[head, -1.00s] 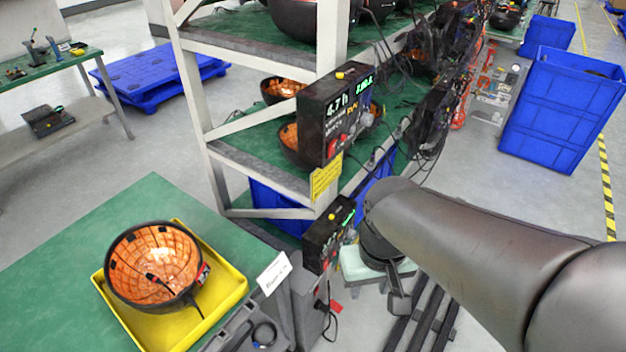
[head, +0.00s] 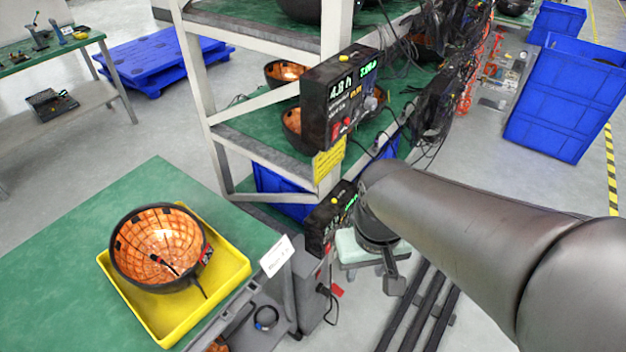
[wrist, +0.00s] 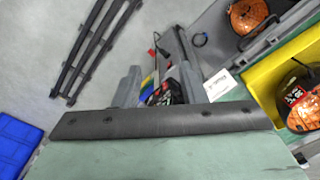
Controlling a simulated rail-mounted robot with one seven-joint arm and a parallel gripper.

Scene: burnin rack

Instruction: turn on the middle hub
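In the head view, one black hub (head: 340,92) with a lit display, a yellow top button and red controls is mounted on the rack post at shelf height. A second black hub (head: 328,216) with a green readout sits lower, beside my wrist. I cannot tell which hub counts as the middle one. In the wrist view, my gripper (wrist: 157,78) has two grey fingers apart with nothing held between them. A dark box with red and yellow parts (wrist: 168,92) shows beyond the gap, partly hidden.
A yellow tray (head: 240,268) with an orange-lined dark bowl (head: 160,245) lies on the green table (head: 60,262) at left. A yellow label (head: 328,160) hangs under the upper hub. Cables crowd the rack's right side.

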